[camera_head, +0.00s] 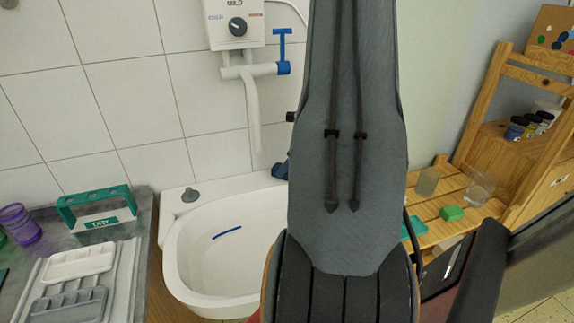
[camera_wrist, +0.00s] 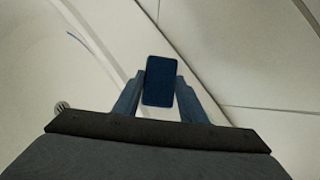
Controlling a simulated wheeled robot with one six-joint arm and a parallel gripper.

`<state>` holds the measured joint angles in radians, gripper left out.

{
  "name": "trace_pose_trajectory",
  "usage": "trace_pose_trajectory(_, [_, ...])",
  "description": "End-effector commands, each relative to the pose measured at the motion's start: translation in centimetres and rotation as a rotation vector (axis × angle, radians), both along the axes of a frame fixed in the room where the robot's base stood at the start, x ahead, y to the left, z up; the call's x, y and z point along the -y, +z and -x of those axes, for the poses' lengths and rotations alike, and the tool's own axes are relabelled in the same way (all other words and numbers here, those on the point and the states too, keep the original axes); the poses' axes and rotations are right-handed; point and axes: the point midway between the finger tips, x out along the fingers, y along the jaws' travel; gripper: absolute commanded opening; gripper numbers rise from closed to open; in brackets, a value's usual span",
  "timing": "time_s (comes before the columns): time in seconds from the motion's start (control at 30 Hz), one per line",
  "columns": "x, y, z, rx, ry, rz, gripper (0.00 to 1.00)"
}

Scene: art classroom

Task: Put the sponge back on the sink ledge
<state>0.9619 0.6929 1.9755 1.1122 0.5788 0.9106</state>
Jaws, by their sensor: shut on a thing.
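My gripper (camera_wrist: 160,78) is shut on a dark blue block, the sponge (camera_wrist: 159,88), held between its two fingers in the wrist view. The white sink (camera_head: 222,252) stands in the middle of the head view, its right part hidden behind my arm. Its basin and drain (camera_wrist: 62,106) show at left in the wrist view. The sink ledge (camera_head: 232,184) runs along the tiled wall, with a grey stopper (camera_head: 190,195) at its left end. The sponge appears over the ledge's pale surface; whether it touches it I cannot tell.
A water heater (camera_head: 237,25) with a spout (camera_head: 253,115) hangs above the sink. A grey counter at left holds a green rack (camera_head: 97,207), a purple cup (camera_head: 20,224) and trays (camera_head: 78,263). A wooden shelf (camera_head: 440,230) with glasses stands at right.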

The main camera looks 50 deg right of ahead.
Motion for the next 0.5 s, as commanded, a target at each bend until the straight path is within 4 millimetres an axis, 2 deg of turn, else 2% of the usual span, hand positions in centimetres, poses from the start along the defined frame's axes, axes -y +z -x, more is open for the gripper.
trace_pose_trajectory(0.37, [0.02, -0.44, -0.03, 0.000, 0.000, 0.000, 0.10])
trace_pose_trajectory(0.4, [0.02, -0.38, -0.01, 0.000, 0.001, 0.000, 0.43])
trace_pose_trajectory(0.5, [0.02, -0.34, 0.00, 0.000, 0.001, 0.000, 0.57])
